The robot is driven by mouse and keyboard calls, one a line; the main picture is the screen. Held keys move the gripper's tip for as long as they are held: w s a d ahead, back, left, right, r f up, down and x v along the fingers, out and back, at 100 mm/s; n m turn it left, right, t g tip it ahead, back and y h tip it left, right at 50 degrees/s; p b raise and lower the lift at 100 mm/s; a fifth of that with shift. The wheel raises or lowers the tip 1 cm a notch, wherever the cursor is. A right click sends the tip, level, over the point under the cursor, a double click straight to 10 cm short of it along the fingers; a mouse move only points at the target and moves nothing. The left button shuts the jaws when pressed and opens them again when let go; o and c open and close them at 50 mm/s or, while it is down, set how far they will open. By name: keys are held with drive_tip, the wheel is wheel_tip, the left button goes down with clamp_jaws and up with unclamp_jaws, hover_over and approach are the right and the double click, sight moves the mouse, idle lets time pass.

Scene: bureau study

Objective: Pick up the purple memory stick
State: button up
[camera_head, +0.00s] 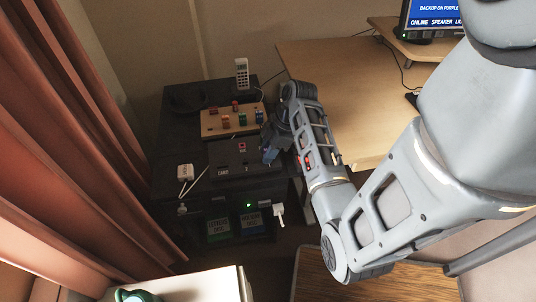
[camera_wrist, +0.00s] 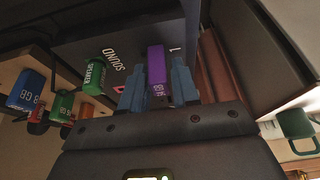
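The purple memory stick (camera_wrist: 156,68) is between the two blue fingertips of my gripper (camera_wrist: 157,88) in the wrist view. Both fingers appear to press against its sides. Its far end points at the dark panel (camera_wrist: 118,38) marked SOUND and 1; I cannot tell whether it sits in a slot there. In the head view my gripper (camera_head: 269,152) is low over the right side of the dark box (camera_head: 225,158) on the dark cabinet, and the purple stick is not distinguishable there.
A wooden block (camera_head: 213,125) with several coloured sticks stands behind the box. A wooden desk (camera_head: 335,75) is to the right.

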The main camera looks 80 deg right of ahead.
clamp_jaws()
drive_tip(key=shift+r, duration=0.15)
